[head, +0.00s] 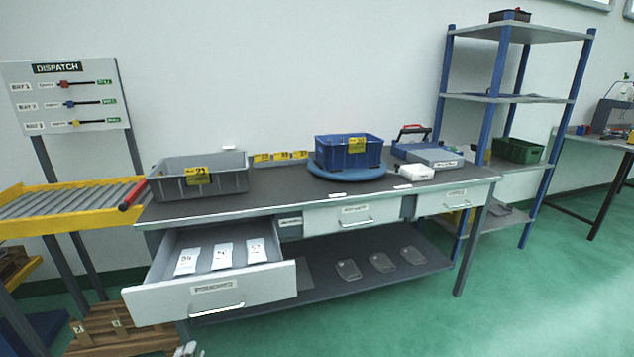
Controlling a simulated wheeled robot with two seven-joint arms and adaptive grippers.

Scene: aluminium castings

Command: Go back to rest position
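A small pale grey part at the bottom edge, below the open drawer, looks like the tip of my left gripper (187,350). The rest of it is cut off by the frame, so its fingers cannot be judged. It appears apart from the drawer. My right gripper is not in view. The left drawer (215,300) of the workbench is pulled out, with three white numbered packets (222,256) lying in it. The middle drawer (352,215) and the right drawer (450,200) are shut.
The workbench top (270,190) carries a grey bin (219,181), a blue crate (348,153) on a round blue base, and a blue-grey device (434,157). A yellow roller conveyor (70,208) and wooden crate (120,335) are left. Green floor (400,325) is clear in front.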

